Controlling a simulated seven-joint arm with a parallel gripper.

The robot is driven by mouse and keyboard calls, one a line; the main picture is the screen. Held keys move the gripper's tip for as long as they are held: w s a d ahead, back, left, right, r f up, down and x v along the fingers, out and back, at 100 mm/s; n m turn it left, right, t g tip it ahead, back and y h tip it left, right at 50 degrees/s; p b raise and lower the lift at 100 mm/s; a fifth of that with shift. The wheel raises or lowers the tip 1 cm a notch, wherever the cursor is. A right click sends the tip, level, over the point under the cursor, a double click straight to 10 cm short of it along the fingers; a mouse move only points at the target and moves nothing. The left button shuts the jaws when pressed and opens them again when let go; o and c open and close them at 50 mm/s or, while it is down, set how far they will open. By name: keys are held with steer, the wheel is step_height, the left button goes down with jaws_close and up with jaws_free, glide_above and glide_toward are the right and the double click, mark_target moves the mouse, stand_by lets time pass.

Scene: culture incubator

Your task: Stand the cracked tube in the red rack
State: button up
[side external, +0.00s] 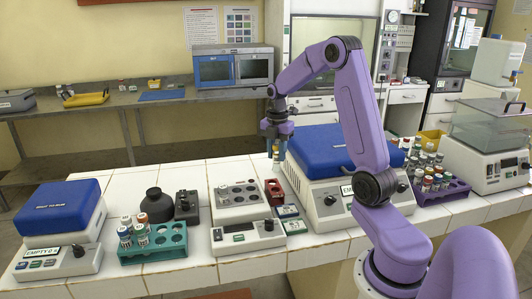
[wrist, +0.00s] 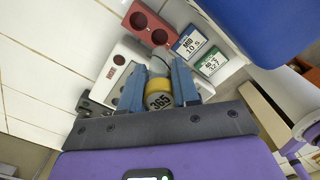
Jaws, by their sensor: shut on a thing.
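My gripper (side external: 276,152) is shut on a tube, held upright or nearly so above the bench. In the wrist view the tube (wrist: 159,101) shows a yellow cap marked 365 between the blue fingers of my gripper (wrist: 157,72). No crack can be made out on it at this size. The small red rack (side external: 275,192) stands on the white tiled bench, below my gripper in the side view. In the wrist view the red rack (wrist: 151,25) lies beyond the fingertips and shows two dark, empty-looking holes. The tube is apart from the rack.
A grey block instrument (side external: 238,195) stands left of the red rack, and a blue-lidded machine (side external: 318,150) close on its right. Two small label displays (side external: 289,212) sit in front of it. A teal rack (side external: 152,240) and a purple rack (side external: 440,188) hold several tubes.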

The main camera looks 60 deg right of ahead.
mark_target(276, 172)
steer(key=shift+f, duration=2.65)
steer(key=shift+f, duration=0.5)
steer(key=shift+f, duration=0.7)
steer(key=shift+f, duration=0.15)
steer(key=shift+f, duration=1.1)
steer(key=o, duration=1.4)
steer(key=shift+r, duration=3.75)
